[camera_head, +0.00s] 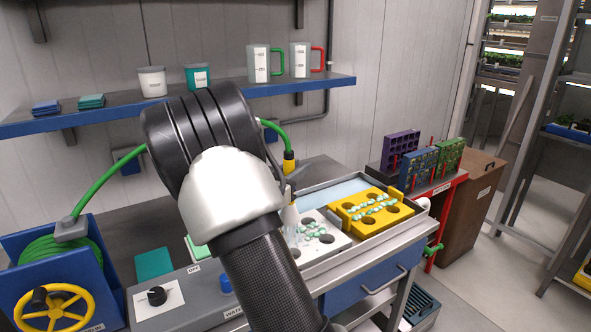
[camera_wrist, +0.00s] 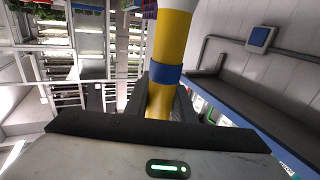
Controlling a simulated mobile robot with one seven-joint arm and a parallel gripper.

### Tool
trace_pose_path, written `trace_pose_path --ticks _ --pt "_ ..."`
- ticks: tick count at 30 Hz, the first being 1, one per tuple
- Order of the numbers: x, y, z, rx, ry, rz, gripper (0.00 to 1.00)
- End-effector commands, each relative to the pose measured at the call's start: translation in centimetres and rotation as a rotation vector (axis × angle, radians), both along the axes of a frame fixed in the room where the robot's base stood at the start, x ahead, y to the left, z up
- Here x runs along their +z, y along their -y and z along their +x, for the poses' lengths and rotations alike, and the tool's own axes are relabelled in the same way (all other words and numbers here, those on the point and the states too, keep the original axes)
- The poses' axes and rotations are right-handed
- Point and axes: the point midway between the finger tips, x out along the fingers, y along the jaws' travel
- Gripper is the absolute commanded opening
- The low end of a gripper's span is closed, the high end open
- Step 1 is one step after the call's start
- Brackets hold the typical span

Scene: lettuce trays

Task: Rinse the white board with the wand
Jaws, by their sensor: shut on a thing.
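The wand (camera_head: 289,161) is yellow, with the green hose (camera_head: 108,170) at its top end. It stands steeply over the sink, partly hidden by my arm. In the wrist view the wand (camera_wrist: 174,40) shows yellow with a blue band, and my gripper (camera_wrist: 162,102) is shut on it. The white board (camera_head: 341,243) lies at the left of the wet tray, has round holes and carries teal-green bits. The wand's pale lower end is above its left part, with faint streaks below. My arm hides the board's left side.
A yellow board (camera_head: 399,196) with holes and green bits lies right of the white board. A hose reel (camera_head: 58,292) with a yellow wheel stands at left. A blue-edged shelf (camera_head: 225,97) holds cups and jugs above. Coloured racks (camera_head: 420,170) stand at right.

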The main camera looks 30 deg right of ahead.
Motion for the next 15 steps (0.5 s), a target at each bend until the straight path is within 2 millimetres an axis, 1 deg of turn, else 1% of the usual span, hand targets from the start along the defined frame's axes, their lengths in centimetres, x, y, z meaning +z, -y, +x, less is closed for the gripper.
trace_pose_path --ticks 15 --pt "0.1 2.7 0.1 -0.001 0.001 -0.003 0.0"
